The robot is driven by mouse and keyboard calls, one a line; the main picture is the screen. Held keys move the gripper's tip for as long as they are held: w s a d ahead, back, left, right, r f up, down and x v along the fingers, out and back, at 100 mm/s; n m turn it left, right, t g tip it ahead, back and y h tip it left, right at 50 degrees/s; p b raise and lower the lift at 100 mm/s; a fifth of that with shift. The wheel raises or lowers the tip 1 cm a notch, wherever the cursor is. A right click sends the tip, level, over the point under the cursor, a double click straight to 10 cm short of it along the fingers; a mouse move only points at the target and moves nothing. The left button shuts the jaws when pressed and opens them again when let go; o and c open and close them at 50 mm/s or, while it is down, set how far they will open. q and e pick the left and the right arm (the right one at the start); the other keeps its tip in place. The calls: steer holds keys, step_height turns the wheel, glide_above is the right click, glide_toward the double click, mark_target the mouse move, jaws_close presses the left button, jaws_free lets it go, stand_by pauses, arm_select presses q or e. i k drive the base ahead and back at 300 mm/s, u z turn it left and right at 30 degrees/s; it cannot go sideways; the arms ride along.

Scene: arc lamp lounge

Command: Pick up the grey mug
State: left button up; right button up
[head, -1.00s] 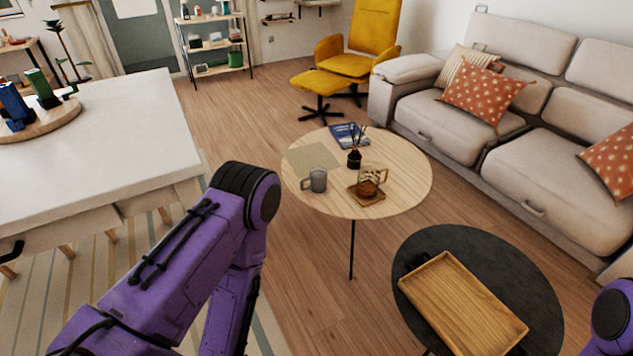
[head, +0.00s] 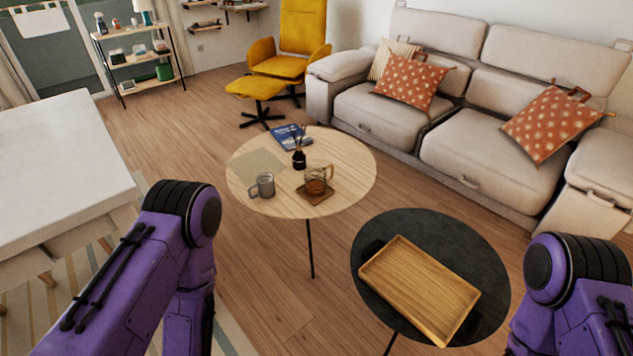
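The grey mug (head: 266,186) stands upright on the round light-wood table (head: 345,165), near its left front edge. Its handle points to the left. A glass cup of brown drink (head: 316,180) stands on a wooden coaster (head: 315,196) to the right of the mug. Both my purple arms show at the lower left and lower right, but neither gripper is in view. Nothing touches the mug.
A lower dark round table (head: 485,260) with a wooden tray (head: 420,288) stands in front, to the right. A reed diffuser (head: 299,158), a blue book (head: 290,138) and a beige mat (head: 257,164) share the mug's table. A white table (head: 60,150) is at left; a sofa (head: 490,150) is behind.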

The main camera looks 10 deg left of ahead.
mark_target(265, 184)
steer(key=z, duration=2.05)
steer(key=k, duration=1.45)
steer(key=u, duration=1.6)
steer(key=i, duration=1.65)
